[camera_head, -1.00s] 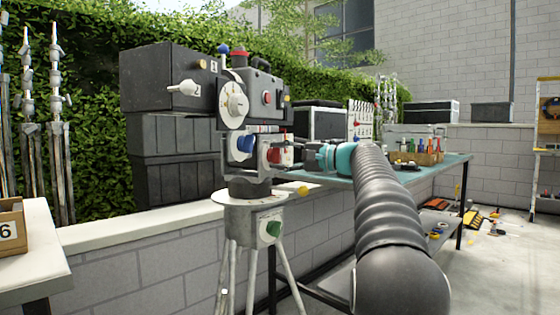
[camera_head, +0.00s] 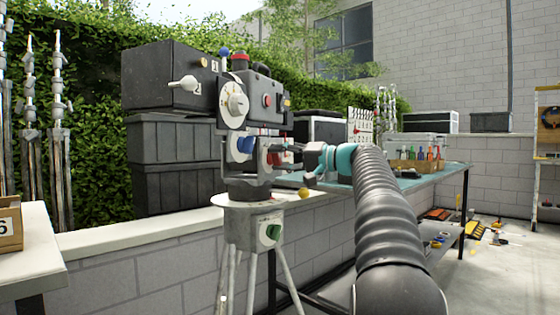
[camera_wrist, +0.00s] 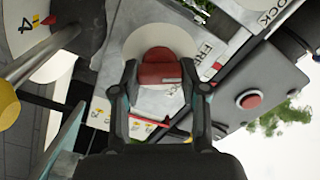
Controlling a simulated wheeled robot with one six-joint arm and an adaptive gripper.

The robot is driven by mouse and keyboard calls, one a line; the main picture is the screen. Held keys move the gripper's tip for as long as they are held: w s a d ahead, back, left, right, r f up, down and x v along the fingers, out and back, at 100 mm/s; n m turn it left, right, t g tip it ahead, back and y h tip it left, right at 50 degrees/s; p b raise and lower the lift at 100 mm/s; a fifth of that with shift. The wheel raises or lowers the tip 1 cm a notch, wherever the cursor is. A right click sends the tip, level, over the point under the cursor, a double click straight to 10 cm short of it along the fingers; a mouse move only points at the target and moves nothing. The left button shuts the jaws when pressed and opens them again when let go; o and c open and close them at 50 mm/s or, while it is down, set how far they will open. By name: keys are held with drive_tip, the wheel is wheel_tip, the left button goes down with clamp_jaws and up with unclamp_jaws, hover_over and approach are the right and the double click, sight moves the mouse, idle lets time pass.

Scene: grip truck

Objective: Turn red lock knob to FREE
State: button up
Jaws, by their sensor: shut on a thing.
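The red lock knob (camera_wrist: 160,66) sits on a pale round disc (camera_wrist: 185,42) in the wrist view, with letters that look like FREE on the plate beside it and LOCK farther up right. My gripper (camera_wrist: 160,72) reaches the knob with one finger on each side and is shut on it. In the head view my gripper (camera_head: 288,158) meets the right side of the camera head on the tripod (camera_head: 250,185), and its fingers partly hide the red knob (camera_head: 265,158). I cannot read the knob's exact setting.
A blue knob (camera_head: 246,144) is just left of the red one. A yellow knob (camera_head: 304,194) sticks out below, and a green knob (camera_head: 273,232) is on the tripod. The teal-topped bench (camera_head: 455,168) stands behind my arm.

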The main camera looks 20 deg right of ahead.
idle(0.4)
drive_tip(key=o, duration=1.2)
drive_tip(key=shift+c, duration=0.2)
drive_tip(key=v, duration=1.2)
